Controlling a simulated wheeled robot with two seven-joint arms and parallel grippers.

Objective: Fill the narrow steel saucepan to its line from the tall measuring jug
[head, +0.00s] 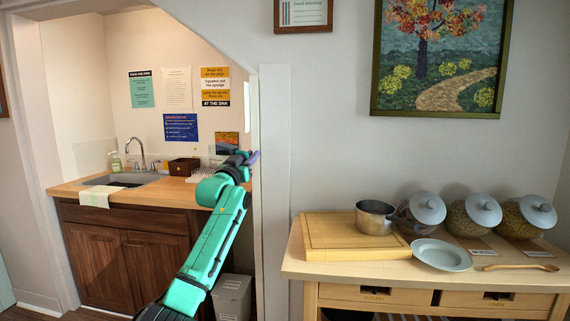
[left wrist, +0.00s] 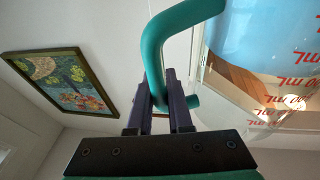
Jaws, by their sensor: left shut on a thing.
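The steel saucepan (head: 374,218) stands upright on the right side of a wooden board on the counter. Its inside and fill line cannot be made out from here. My left gripper (head: 248,158) is raised at the edge of the sink alcove, well left of the saucepan. In the left wrist view its dark fingers (left wrist: 160,105) are shut on the teal handle (left wrist: 153,50) of the clear measuring jug (left wrist: 300,84). The jug has red mL markings and a pale blue area that looks like liquid. I cannot pick out the jug in the head view. My right gripper is not in view.
The wooden board (head: 345,236) lies on the light wooden counter (head: 330,270). Beside the saucepan are lidded glass jars (head: 470,215), a grey plate (head: 441,256) and a wooden spoon (head: 520,267). A wall edge (head: 273,200) separates the alcove's sink (head: 122,180) from this counter.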

